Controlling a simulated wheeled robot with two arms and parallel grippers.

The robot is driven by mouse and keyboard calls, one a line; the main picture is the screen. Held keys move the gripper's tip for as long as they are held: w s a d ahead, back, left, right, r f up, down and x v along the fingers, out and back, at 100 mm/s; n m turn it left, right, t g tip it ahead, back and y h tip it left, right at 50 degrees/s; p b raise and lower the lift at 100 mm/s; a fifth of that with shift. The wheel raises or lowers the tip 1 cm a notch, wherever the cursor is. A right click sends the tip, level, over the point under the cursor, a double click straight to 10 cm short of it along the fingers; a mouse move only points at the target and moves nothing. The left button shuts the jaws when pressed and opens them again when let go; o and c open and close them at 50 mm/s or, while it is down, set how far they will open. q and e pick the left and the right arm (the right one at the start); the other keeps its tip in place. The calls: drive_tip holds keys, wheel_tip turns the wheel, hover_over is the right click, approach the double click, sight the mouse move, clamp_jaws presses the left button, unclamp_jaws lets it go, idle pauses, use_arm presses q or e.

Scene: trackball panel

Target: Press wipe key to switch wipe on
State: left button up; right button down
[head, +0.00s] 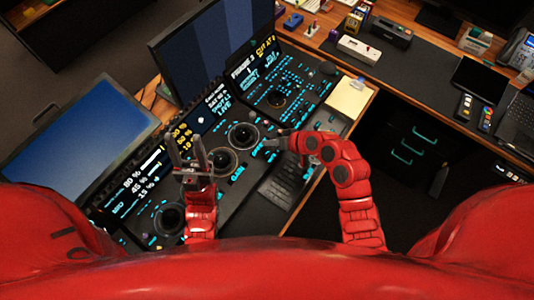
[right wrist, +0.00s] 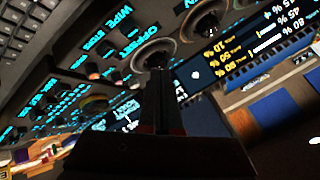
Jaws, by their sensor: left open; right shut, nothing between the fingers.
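The trackball panel (head: 262,122) is a black console with glowing cyan labels and several trackballs in rings. In the right wrist view the lit word WIPE (right wrist: 124,17) shows at the top, near the word OFFSET (right wrist: 139,42). I cannot single out the wipe key itself. My right gripper (head: 272,141) is shut and empty, over the panel's near right part beside a trackball. In the right wrist view its fingers (right wrist: 160,75) end near OFFSET and a trackball ring; contact cannot be told. My left gripper (head: 186,154) is open and empty over the panel's left part.
A keyboard (head: 284,183) lies at the panel's near right edge. A yellow notepad (head: 349,97) lies to the right of the panel. Monitors (head: 205,45) stand behind it. A desk with a laptop (head: 515,115) and a phone (head: 518,48) is at the right.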

drive_tip(key=shift+f+b, duration=1.6)
drive_tip(key=shift+f, duration=1)
drive_tip(key=shift+f+b, duration=0.4)
drive_tip(key=shift+b, duration=0.1)
drive_tip(key=shift+f+b, duration=0.55)
drive_tip(key=shift+f, duration=0.05)
drive_tip(key=shift+r, duration=0.1)
idle(0.5)
drive_tip(key=shift+r+p, duration=0.55)
drive_tip(key=shift+r, duration=0.4)
wheel_tip(320, 180, up, 5)
drive_tip(key=p, duration=0.2)
drive_tip(key=shift+p, duration=0.35)
